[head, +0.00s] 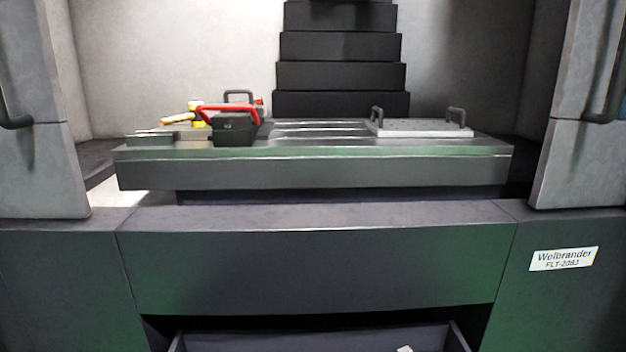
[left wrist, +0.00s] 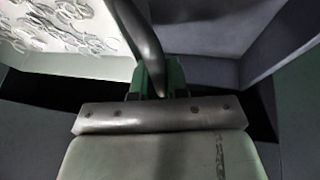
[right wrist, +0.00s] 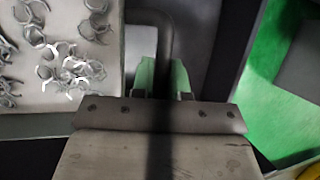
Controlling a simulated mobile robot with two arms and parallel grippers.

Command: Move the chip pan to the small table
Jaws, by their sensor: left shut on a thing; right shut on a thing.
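The chip pan (head: 315,341) shows at the bottom edge of the head view as a dark, wide tray below the machine's front. Only its far part is in view, with a pale chip on its floor. Both wrist views show many curly metal chips on its light floor (left wrist: 95,62) (right wrist: 85,100). My left gripper (left wrist: 157,74) is shut on a dark curved bar handle. My right gripper (right wrist: 163,76) is shut on a similar bar handle. Neither gripper shows in the head view. The small table is not in view.
The machine's front panel (head: 315,268) stands just beyond the pan, with a dark opening under it. Above, the machine bed (head: 320,172) holds a red-handled black block (head: 235,130) and a handled plate (head: 420,128). Green floor (right wrist: 265,75) shows in the right wrist view.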

